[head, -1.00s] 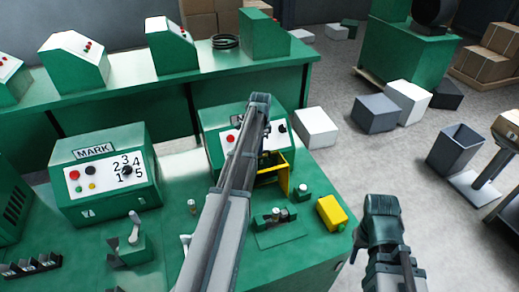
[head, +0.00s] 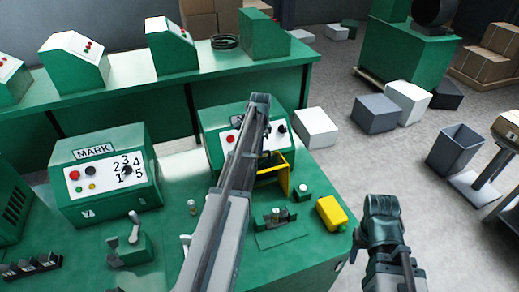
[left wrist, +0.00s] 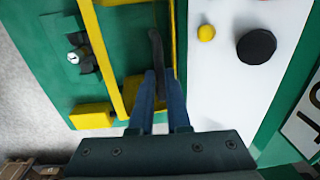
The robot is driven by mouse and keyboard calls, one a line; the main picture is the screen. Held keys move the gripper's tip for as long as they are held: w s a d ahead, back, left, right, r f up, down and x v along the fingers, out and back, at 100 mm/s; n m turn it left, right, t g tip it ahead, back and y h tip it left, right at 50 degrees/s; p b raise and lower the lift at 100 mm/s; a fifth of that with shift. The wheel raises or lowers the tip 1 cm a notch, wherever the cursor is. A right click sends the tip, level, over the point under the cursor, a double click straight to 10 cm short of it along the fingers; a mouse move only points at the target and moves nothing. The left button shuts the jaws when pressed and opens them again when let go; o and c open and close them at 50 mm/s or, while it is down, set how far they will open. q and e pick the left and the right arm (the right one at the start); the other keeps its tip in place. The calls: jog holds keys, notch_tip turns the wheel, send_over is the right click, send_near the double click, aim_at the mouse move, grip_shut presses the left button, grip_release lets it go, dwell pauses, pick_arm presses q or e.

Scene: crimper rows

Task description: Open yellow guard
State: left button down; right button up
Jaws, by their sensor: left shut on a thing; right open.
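The yellow guard (head: 284,176) is a frame on the front of the right green machine (head: 212,125). In the head view its yellow panel stands out from the machine front, partly hidden by my left arm. My right gripper (head: 382,204) is open and empty, right of the bench.
A yellow box (head: 331,212) and a small green fixture (head: 278,220) sit on the bench in front of the guard. The MARK machine (head: 100,180) stands to the left. A white panel with a black knob (left wrist: 256,46) is close beside my left gripper.

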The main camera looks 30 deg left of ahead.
aim_at(263, 166)
dwell(0.4)
pick_arm(q)
jog(key=s+d, duration=0.1)
jog(key=s+d+r+p, duration=0.1)
jog(key=s+d, duration=0.1)
jog(key=shift+s+d+r, duration=0.1)
jog(key=shift+d+r, duration=0.2)
jog(key=shift+f, duration=0.1)
jog(key=c, duration=0.9)
grip_release()
jog(key=shift+a, duration=0.1)
jog(key=shift+p, duration=0.3)
notch_tip(263, 166, up, 14)
jog(key=p, duration=1.3)
jog(key=shift+d+p, duration=0.25)
jog(key=shift+p, duration=0.05)
